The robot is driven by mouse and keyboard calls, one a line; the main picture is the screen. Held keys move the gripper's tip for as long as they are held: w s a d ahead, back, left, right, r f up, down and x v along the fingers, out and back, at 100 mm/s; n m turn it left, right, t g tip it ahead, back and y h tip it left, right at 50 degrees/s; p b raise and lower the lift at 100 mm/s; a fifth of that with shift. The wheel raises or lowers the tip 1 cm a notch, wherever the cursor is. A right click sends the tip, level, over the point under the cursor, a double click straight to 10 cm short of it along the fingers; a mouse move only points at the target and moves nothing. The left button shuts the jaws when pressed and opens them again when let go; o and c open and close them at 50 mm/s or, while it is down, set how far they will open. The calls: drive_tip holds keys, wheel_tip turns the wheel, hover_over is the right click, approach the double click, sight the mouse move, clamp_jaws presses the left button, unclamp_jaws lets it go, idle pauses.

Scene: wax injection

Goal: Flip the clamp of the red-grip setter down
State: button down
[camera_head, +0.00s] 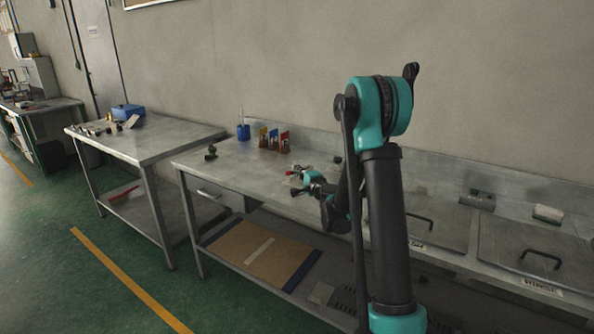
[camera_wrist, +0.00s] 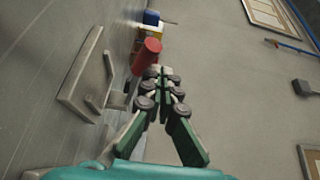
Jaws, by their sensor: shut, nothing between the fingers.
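The red-grip setter shows in the wrist view as a red cylindrical grip (camera_wrist: 147,56) beside a grey metal plate (camera_wrist: 76,88) with a small upright bracket. The red grip also shows as a small red spot in the head view (camera_head: 290,172), on the bench. My gripper (camera_wrist: 160,72) is shut and empty. Its fingertips are just right of and below the red grip in the wrist picture; I cannot tell whether they touch it. The lower part of the setter is partly hidden by my fingers. In the head view my gripper (camera_head: 301,173) is small and low over the bench.
The metal bench (camera_head: 225,162) runs along the wall. Coloured holders (camera_head: 274,139) and a blue cup (camera_head: 243,132) stand at its back. A small dark object (camera_head: 211,152) is near its left end. Lidded sections with black handles (camera_head: 541,258) lie to the right.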

drive_tip(key=v, duration=1.2)
idle(0.3)
